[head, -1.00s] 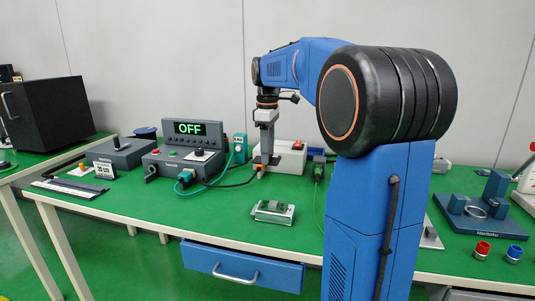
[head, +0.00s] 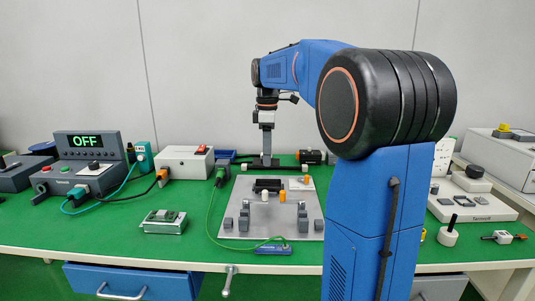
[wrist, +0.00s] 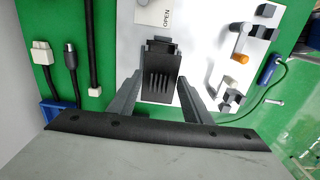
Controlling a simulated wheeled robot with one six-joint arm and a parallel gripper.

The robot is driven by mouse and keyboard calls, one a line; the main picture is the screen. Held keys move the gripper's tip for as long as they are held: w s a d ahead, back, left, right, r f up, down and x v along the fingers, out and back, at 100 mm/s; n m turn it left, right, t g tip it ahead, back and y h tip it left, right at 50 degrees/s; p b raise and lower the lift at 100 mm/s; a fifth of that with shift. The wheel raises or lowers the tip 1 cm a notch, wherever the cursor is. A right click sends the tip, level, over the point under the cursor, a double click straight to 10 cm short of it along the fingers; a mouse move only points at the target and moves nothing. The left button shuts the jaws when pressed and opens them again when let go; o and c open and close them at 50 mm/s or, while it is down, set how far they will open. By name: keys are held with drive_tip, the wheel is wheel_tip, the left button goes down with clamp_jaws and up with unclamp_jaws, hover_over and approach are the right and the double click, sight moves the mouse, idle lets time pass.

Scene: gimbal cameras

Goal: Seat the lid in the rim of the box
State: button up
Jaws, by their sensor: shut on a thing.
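My gripper (wrist: 161,78) points down over the bench with its two fingers on either side of a dark grey ribbed piece, which I take to be the lid (wrist: 160,88). A black box (head: 267,185) lies on the light grey panel (head: 240,205). Its dark edge shows just past the ribbed piece in the wrist view (wrist: 160,46), and the rest is covered. In the head view my gripper (head: 264,163) hangs behind and above the box; the held piece is hard to make out there. I cannot tell whether lid and box touch.
The panel carries a white post (head: 265,196), an orange post (head: 282,196), several grey blocks and an OPEN label (wrist: 155,13). A black cable with white ends lies behind.

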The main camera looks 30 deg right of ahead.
drive_tip(key=shift+s+d, duration=0.15)
drive_tip(key=shift+d, duration=0.25)
drive_tip(key=shift+f, duration=0.1)
drive_tip(key=shift+f, duration=2.8)
drive_tip(key=shift+f, duration=0.9)
drive_tip(key=o, duration=1.1)
drive_tip(key=shift+r, duration=0.15)
wheel_tip(320, 180, up, 17)
